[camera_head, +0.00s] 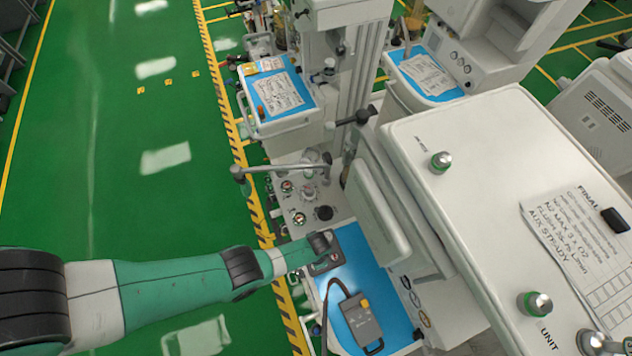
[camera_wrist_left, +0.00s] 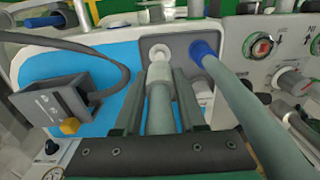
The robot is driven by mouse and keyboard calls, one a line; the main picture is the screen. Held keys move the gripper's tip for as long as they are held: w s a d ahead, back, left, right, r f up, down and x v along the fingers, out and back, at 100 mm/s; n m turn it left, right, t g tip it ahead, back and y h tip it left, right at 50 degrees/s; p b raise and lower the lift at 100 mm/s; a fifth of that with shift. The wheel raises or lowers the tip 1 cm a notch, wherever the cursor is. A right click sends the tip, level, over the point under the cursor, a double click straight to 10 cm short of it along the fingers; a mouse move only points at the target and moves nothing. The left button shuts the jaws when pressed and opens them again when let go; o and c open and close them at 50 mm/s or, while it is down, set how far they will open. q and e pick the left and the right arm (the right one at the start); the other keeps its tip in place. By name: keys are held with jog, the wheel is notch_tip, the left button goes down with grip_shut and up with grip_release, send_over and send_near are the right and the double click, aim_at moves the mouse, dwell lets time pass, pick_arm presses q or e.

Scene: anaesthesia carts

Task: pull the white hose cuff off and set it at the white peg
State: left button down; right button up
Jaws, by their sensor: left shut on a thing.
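The white hose cuff (camera_wrist_left: 158,72) is in the middle of the left wrist view, its far end at a pale fitting on a grey plate. I cannot tell whether it is fully seated. A grey-green hose (camera_wrist_left: 160,112) runs from it back toward my wrist. My left gripper (camera_wrist_left: 162,80) is shut on the cuff, one finger on each side. In the head view my left gripper (camera_head: 326,258) is at the near cart's grey plate, hiding the cuff. A short white cylinder (camera_wrist_left: 203,92) shows right of the fingers; I cannot tell if it is the white peg. My right gripper is out of view.
A blue cuff (camera_wrist_left: 203,50) with its own hose sits close right of the white one. A dark handheld device (camera_head: 360,318) with a cable lies on the blue worktop (camera_head: 388,300). A gauge (camera_wrist_left: 262,46) and knobs are at right. Green floor is open at left.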

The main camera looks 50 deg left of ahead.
pick_arm(q)
jog(key=shift+r, duration=0.15)
notch_tip(320, 180, down, 6)
jog(key=b, duration=0.5)
jog(key=shift+b, duration=0.35)
jog(key=shift+f+b, duration=1.05)
dwell(0.7)
jog(key=shift+c, duration=2)
grip_release()
jog(key=shift+r, duration=0.1)
